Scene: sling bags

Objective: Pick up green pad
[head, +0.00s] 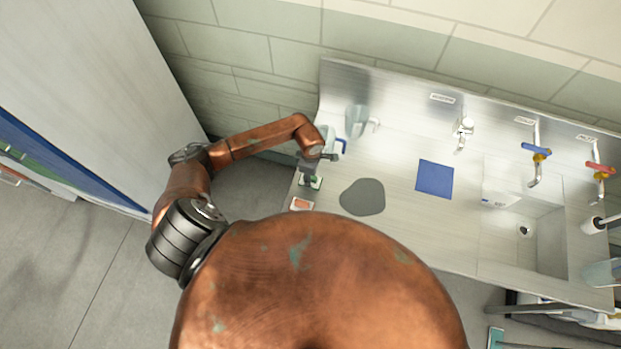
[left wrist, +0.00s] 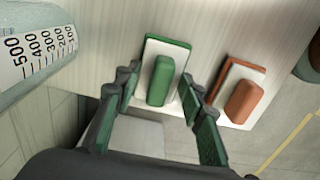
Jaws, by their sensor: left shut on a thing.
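The green pad (left wrist: 160,80) has a flat green and white base with a raised rounded green grip. It lies on the metal counter near its left end, and a bit of it shows in the head view (head: 316,184) under my left gripper (head: 310,171). My right gripper is not in view.
An orange pad (head: 301,204) of the same kind sits close beside the green one, near the counter edge. A clear measuring jug (head: 357,120) stands behind. A grey mat (head: 362,197) and a blue square (head: 434,178) lie to the right, before the sink (head: 543,235) and taps.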

